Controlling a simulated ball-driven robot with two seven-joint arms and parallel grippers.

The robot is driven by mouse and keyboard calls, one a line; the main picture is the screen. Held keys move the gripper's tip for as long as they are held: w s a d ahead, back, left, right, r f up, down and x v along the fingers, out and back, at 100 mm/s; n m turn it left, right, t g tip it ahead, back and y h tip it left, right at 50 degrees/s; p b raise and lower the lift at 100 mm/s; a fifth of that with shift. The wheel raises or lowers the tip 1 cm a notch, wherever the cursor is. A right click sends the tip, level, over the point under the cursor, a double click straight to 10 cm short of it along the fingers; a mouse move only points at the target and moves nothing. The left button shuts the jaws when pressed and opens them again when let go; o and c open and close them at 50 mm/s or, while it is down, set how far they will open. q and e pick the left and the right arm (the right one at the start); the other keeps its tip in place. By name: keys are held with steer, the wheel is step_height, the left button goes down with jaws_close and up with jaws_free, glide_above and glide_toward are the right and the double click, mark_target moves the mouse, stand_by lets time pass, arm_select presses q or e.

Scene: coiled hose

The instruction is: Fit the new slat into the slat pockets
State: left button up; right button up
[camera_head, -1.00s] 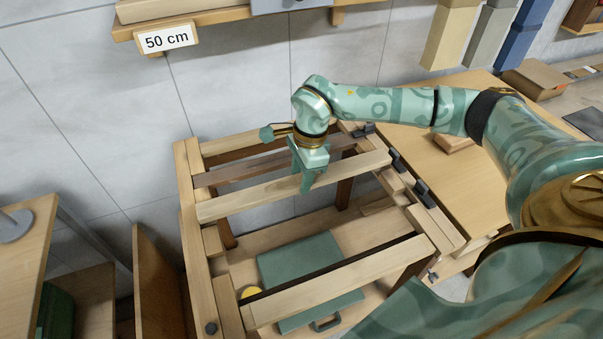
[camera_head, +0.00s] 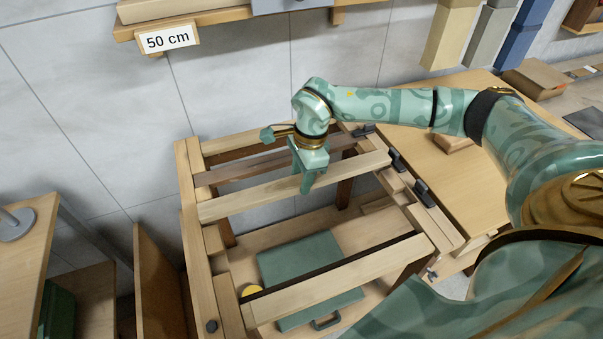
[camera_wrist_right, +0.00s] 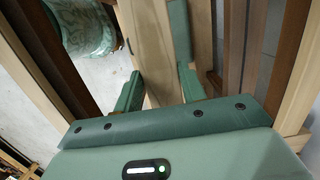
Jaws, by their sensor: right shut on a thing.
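A pale wooden slat (camera_head: 245,201) spans the wooden frame (camera_head: 193,250) from its left rail to its right rail. My right gripper (camera_head: 308,185) is shut on this slat near its middle, from above. In the right wrist view the slat (camera_wrist_right: 150,40) runs between the two green fingers of the gripper (camera_wrist_right: 158,88). The slat's left end lies at the left rail and its right end at the right rail; whether the ends sit inside pockets I cannot tell. My left gripper is not in view.
Another pale slat (camera_head: 350,277) crosses the frame in front, and a darker slat (camera_head: 235,173) lies behind. Black clamps (camera_head: 424,193) sit along the right rail. A green case (camera_head: 300,258) lies on the lower shelf. A wooden table (camera_head: 440,125) stands to the right.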

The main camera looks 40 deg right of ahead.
steer(key=shift+f+b, duration=0.45)
steer(key=shift+f, duration=1)
steer(key=o, duration=1.2)
steer(key=r+p, duration=0.1)
steer(key=r, duration=0.4)
steer(key=d+r+p, duration=0.1)
steer(key=r, duration=0.4)
steer(key=d+r+p, duration=0.1)
steer(key=r+p, duration=0.1)
steer(key=r, duration=0.4)
steer(key=shift+s+d, duration=0.2)
steer(key=shift+s, duration=0.1)
